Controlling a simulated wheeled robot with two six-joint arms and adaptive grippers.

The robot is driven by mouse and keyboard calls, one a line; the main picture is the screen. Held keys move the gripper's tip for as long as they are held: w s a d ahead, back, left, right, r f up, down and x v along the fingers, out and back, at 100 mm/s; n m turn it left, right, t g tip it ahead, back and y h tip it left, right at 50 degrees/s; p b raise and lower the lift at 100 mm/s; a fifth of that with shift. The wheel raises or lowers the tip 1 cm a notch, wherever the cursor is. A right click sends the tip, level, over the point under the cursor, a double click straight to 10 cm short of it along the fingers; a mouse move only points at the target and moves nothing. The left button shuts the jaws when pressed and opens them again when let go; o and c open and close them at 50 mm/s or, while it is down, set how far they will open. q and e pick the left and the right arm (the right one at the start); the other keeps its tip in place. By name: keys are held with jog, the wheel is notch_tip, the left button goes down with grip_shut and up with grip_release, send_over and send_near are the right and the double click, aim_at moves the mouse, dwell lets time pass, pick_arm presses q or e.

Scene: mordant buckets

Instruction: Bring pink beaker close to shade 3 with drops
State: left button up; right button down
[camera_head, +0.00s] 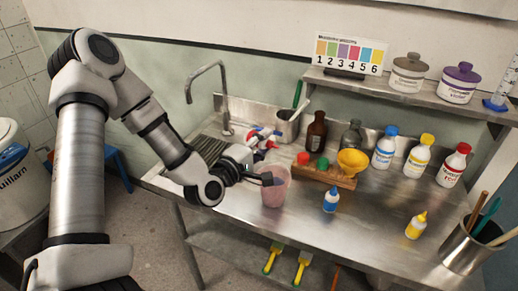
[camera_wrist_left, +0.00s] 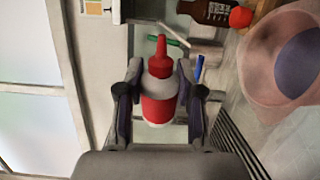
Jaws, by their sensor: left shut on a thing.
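The pink beaker (camera_head: 275,192) stands on the steel bench; it also shows at the right of the left wrist view (camera_wrist_left: 262,75), with a dark bluish patch inside. My left gripper (camera_head: 268,141) is shut on a dropper bottle with a red nozzle and red label (camera_wrist_left: 159,108), held behind and above the beaker, apart from it. In the head view the fingers hide much of this bottle. The shade card (camera_head: 349,53) shows numbered colours; shade 3 looks purple. My right gripper is not in view.
A wooden rack (camera_head: 325,177) with red and green caps and a yellow funnel (camera_head: 353,161) stands right of the beaker. Brown (camera_head: 317,131), blue-, yellow- and red-capped bottles line the back. A utensil pot (camera_head: 470,248) stands front right. The front middle bench is clear.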

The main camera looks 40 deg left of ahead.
pick_arm(q)
notch_tip(320, 180, up, 4)
jog(key=n, duration=0.3)
jog(key=n+b, duration=0.1)
jog(key=n, duration=0.3)
jog(key=shift+s+r+n, duration=0.15)
jog(key=shift+n, duration=0.15)
jog(key=n, duration=0.1)
jog(key=n+b, duration=0.1)
jog(key=n, duration=0.1)
jog(key=shift+r, duration=0.35)
jog(key=n, duration=0.1)
jog(key=n+b, duration=0.1)
jog(key=shift+r+n, duration=0.3)
jog(key=shift+r, duration=0.1)
jog(key=shift+r+n+b, duration=0.3)
jog(key=shift+r+n, duration=0.05)
jog(key=shift+n, duration=0.65)
jog(key=shift+r+n, duration=0.4)
jog(key=shift+n, duration=0.3)
jog(key=shift+f, duration=0.1)
